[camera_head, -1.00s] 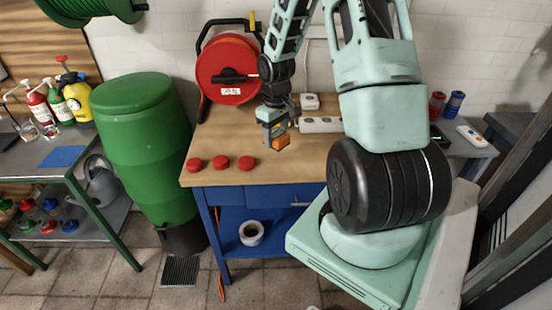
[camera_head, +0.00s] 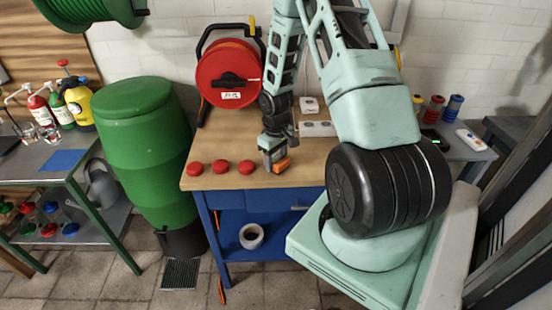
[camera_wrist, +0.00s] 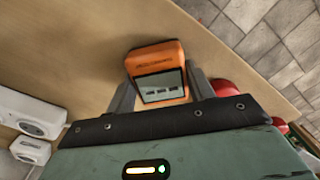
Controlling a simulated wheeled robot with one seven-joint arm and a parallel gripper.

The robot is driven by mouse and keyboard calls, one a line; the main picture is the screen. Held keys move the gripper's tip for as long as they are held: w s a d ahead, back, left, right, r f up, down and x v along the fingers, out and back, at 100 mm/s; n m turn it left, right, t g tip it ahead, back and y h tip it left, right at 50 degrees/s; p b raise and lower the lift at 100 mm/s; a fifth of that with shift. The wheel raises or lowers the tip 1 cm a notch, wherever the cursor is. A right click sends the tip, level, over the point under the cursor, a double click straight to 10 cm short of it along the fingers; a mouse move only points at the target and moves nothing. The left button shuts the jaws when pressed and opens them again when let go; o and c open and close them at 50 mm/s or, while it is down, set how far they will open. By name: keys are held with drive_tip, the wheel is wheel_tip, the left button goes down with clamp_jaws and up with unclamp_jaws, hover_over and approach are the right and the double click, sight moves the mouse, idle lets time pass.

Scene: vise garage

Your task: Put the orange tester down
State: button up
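The orange tester (camera_head: 282,166) is a small block at the front right of the wooden worktop (camera_head: 232,145), near its front edge. In the wrist view the tester (camera_wrist: 158,54) shows an orange top and a grey display face. My gripper (camera_head: 272,160) points down at the worktop, with one finger along each side of the tester. In the wrist view both fingertips (camera_wrist: 158,80) meet its sides, so the gripper looks shut on it. The tester's underside is hidden, so I cannot tell whether it touches the wood.
Several round red pieces (camera_head: 220,167) lie in a row just left of the tester. A red cable reel (camera_head: 229,72) stands at the back left of the worktop. White sockets (camera_head: 317,129) lie behind my gripper. The worktop between reel and red pieces is clear.

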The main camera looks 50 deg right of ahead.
sight(276, 158)
drive_tip(key=o, duration=0.3)
drive_tip(key=shift+o, duration=0.2)
wheel_tip(276, 158, up, 12)
drive_tip(key=b, duration=0.1)
drive_tip(key=w+a+r+n, duration=0.2)
drive_tip(key=a+r+n, duration=0.15)
drive_tip(key=a, duration=1.15)
drive_tip(key=s+a+r+n, duration=0.1)
drive_tip(key=s+a+r, duration=0.3)
drive_tip(key=a, duration=0.6)
drive_tip(key=s+a+r+n, duration=0.15)
drive_tip(key=s+a, duration=0.35)
drive_tip(key=a, duration=0.5)
drive_tip(key=s+a+n, duration=0.2)
drive_tip(key=s+a, duration=0.3)
drive_tip(key=s, duration=0.5)
drive_tip(key=shift+s+a+r+n+y, duration=0.2)
drive_tip(key=shift+a+r+n+y, duration=0.1)
drive_tip(key=shift+a+r+n, duration=0.1)
